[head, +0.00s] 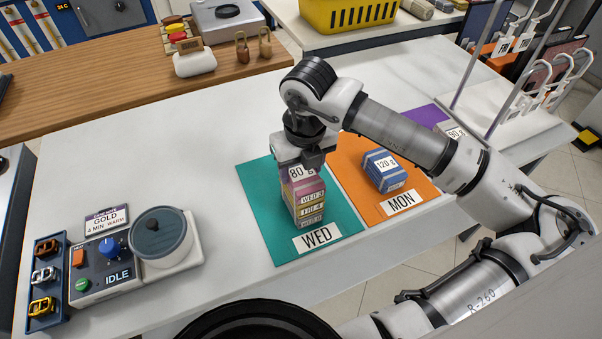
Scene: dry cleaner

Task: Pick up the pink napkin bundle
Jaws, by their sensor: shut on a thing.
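A stack of banded bundles stands on the teal WED mat (265,215). Its upper part is pink (310,188), with an "80 g" label at the top. Yellow and greyish layers (312,210) lie below, with labels that seem to read WED and FRI. My gripper (304,166) points down over the top of the stack and is shut on the top pink bundle. The fingers are partly hidden by the gripper body and the label. I cannot tell any gap between the pink bundle and the layers below.
A blue bundle marked 120 g (383,170) lies on the orange MON mat (365,205), right of the stack. A purple mat (425,117) lies behind my arm. A control unit with a round lidded pot (160,238) stands at left. A white rack (510,115) is at right.

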